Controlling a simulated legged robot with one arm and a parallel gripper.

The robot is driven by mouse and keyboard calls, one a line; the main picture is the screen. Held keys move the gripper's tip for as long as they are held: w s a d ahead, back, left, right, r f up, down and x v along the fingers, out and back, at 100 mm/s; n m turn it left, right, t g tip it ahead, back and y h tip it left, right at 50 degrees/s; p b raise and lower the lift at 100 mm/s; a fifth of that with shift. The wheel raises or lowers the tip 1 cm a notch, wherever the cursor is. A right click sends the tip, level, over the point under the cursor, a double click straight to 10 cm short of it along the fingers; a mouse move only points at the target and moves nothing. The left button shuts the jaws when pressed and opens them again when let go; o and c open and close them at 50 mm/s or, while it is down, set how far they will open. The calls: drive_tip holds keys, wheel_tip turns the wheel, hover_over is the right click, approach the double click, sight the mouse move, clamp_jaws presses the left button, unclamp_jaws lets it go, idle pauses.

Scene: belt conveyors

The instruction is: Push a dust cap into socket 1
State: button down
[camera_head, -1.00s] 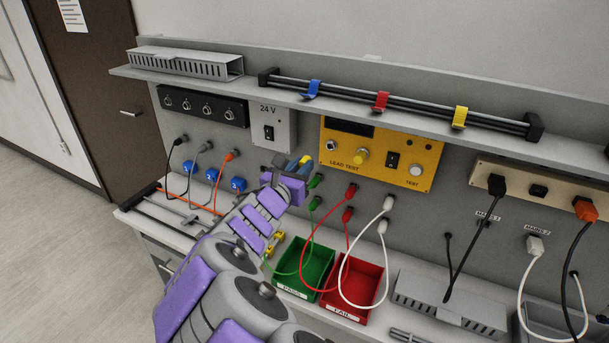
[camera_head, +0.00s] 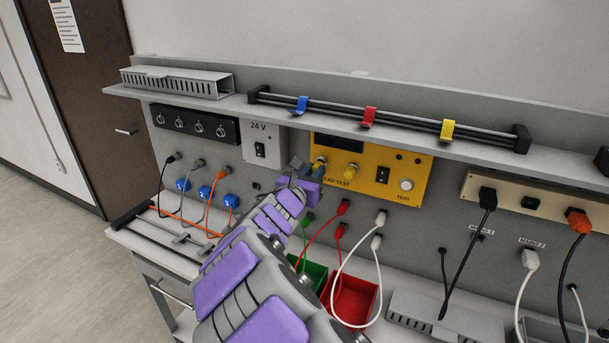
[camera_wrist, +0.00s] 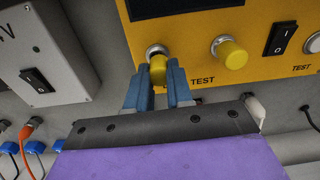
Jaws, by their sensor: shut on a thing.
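My gripper (camera_wrist: 158,80) has its blue fingers shut on a yellow dust cap (camera_wrist: 157,67). The cap is in front of a metal-ringed socket (camera_wrist: 157,49) on the yellow lead test box (camera_wrist: 200,65). The cap overlaps the lower part of the ring; I cannot tell how far in it sits.
The 24 V box (camera_head: 265,145) is left of the test box. Red plugs (camera_head: 343,208) and white plugs (camera_head: 379,218) with hanging leads are just below it. A shelf (camera_head: 400,140) overhangs the panel. A red bin (camera_head: 376,300) stands below.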

drive_tip(key=shift+a, duration=0.25)
drive_tip(key=shift+s+a+r+p, duration=0.15)
drive_tip(key=shift+a+p, duration=0.15)
drive_tip(key=shift+p, duration=0.45)
idle(0.5)
drive_tip(key=shift+d, duration=0.2)
drive_tip(key=shift+a, duration=0.25)
drive_tip(key=shift+d+p, duration=0.1)
drive_tip(key=shift+p, duration=0.45)
drive_tip(key=shift+d, duration=0.35)
idle(0.6)
